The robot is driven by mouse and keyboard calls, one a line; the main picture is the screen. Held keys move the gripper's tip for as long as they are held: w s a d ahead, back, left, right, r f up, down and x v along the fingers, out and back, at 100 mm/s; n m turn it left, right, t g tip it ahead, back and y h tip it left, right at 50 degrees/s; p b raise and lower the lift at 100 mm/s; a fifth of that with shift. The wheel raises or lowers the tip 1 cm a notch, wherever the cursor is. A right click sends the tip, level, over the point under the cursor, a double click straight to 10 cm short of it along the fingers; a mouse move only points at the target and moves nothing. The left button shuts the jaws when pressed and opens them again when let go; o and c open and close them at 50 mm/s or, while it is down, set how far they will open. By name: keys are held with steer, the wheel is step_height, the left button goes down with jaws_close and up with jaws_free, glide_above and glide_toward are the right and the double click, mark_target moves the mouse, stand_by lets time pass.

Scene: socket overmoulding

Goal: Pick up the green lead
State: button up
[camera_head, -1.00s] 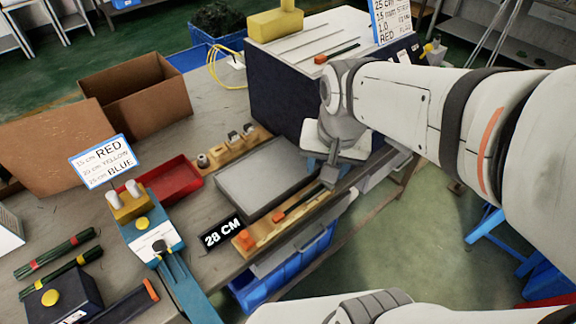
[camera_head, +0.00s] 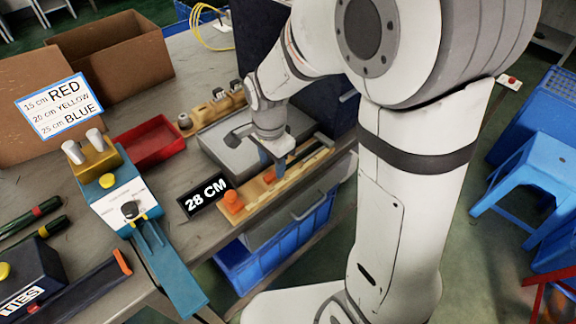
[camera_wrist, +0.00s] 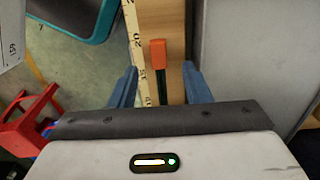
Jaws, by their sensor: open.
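A thin dark green lead (camera_wrist: 161,88) with an orange end piece (camera_wrist: 158,55) lies along the wooden measuring board (camera_wrist: 173,22) in the wrist view. In the head view my gripper (camera_head: 277,163) is low over the board (camera_head: 255,195), and the lead is mostly hidden behind it. My gripper is open. In the wrist view its two blue fingers (camera_wrist: 160,88) stand on either side of the lead, with gaps to both sides. I cannot tell how far the fingertips are above the board.
A grey plate (camera_head: 220,140) lies right beside the board. An orange block (camera_head: 232,201) stands at the board's near end by the "28 CM" sign (camera_head: 205,195). A red tray (camera_head: 150,143), a blue tool (camera_head: 130,205) and dark green bundles (camera_head: 35,213) are to the left.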

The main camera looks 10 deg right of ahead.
mark_target(273, 173)
steer(key=shift+d+f, duration=0.1)
steer(key=shift+f, duration=1.45)
steer(key=shift+c, duration=0.3)
jaws_close()
